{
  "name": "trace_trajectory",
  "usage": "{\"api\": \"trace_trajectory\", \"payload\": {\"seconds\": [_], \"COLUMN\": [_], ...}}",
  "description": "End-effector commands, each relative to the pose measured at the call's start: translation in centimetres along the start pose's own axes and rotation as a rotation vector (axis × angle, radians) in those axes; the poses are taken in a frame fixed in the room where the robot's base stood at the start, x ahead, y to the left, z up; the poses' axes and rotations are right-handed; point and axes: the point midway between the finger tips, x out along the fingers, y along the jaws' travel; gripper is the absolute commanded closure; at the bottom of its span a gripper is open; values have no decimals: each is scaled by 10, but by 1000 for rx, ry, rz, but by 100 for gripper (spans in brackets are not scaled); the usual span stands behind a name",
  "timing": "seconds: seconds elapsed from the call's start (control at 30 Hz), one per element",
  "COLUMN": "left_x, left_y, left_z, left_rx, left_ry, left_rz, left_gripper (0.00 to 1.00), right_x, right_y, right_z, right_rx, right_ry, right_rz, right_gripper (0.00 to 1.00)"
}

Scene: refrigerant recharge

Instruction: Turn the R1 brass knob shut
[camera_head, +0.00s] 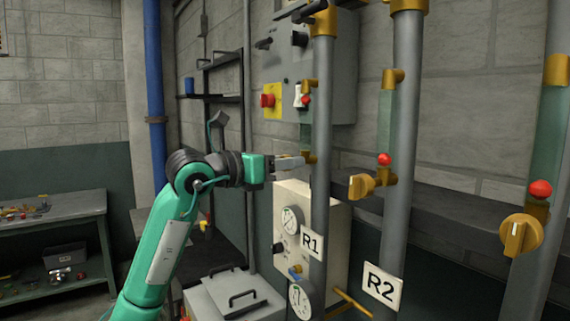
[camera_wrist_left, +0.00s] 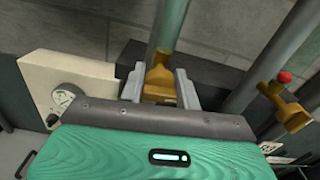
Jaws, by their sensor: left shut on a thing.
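The R1 brass knob (camera_wrist_left: 159,84) sits between the two fingers of my left gripper (camera_wrist_left: 160,77) in the left wrist view. The gripper is shut on it. In the head view my left gripper (camera_head: 299,161) reaches from the left to the grey R1 pipe (camera_head: 320,120), and its fingers hide most of the knob. A brass fitting (camera_head: 311,157) shows just past the fingertips. The R1 label (camera_head: 311,243) hangs lower on that pipe. The knob's turn angle cannot be told. My right gripper is not in view.
The R2 brass knob (camera_head: 362,186) with a red ball (camera_head: 384,159) is on the pipe to the right. Another brass knob (camera_head: 521,235) is at far right. A cream gauge box (camera_head: 294,200) stands just below my left gripper. A grey electrical box (camera_head: 335,70) is above.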

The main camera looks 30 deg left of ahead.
Motion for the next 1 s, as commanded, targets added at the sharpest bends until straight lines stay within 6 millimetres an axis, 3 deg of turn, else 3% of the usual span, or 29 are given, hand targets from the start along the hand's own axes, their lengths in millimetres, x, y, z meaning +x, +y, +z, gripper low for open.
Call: {"api": "trace_trajectory", "payload": {"seconds": [1.0], "left_x": [0], "left_y": [4], "left_z": [-1], "left_rx": [-918], "left_ry": [-4], "left_rz": [-1], "left_gripper": [90], "right_x": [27], "right_y": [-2], "right_z": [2], "right_rx": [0], "right_ry": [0], "right_rz": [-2], "right_gripper": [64]}}
